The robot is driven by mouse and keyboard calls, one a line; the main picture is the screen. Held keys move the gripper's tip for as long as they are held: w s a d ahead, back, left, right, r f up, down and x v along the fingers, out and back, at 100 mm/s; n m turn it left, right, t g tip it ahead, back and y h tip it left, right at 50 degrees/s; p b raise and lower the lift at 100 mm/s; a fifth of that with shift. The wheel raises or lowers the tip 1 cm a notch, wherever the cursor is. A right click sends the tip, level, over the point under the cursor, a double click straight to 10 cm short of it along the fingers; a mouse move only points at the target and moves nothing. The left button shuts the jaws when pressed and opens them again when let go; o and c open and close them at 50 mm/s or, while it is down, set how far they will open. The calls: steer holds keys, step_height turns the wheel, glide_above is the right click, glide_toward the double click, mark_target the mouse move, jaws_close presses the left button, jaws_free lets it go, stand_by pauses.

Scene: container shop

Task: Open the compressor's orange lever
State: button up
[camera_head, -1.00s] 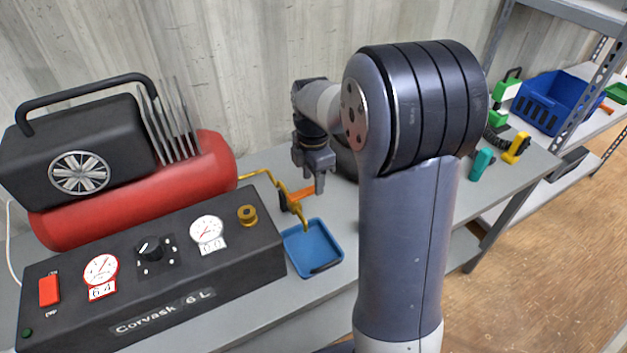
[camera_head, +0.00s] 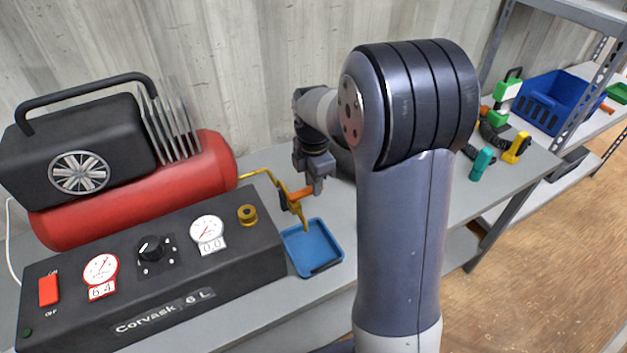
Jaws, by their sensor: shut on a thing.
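The compressor has a red tank (camera_head: 150,194) with a black motor housing (camera_head: 80,145) and a black control panel (camera_head: 160,275) in front. A brass pipe (camera_head: 262,174) runs from the tank's right end and bends down over the blue tray. The orange lever (camera_head: 291,203) sits on this pipe and points to the right. My gripper (camera_head: 310,190) points down at the lever's right part and is shut on it. The fingers hide part of the lever.
A blue tray (camera_head: 335,262) lies on the grey bench under the pipe's end. A dark round object, partly hidden, stands behind my gripper. Teal (camera_head: 482,164) and yellow (camera_head: 516,148) tools stand at the bench's right end. A blue crate (camera_head: 553,103) is on the shelf.

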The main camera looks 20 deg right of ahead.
steer(key=shift+s, duration=0.15)
jaws_close()
steer(key=shift+s+a+m+p, duration=0.2)
steer(key=shift+s+a+m, duration=0.65)
steer(key=shift+m, duration=2.15)
steer(key=shift+s+a+m+p, duration=0.2)
steer(key=shift+s+a+m, duration=0.65)
steer(key=shift+m, duration=2.15)
steer(key=shift+s+a+m+p, duration=0.3)
steer(key=shift+s+m, duration=0.9)
steer(key=shift+m, duration=1.8)
steer(key=shift+a, duration=0.1)
steer(key=shift+r, duration=0.1)
steer(key=o, duration=0.9)
jaws_free()
step_height(320, 180, up, 11)
steer(key=shift+f, duration=0.15)
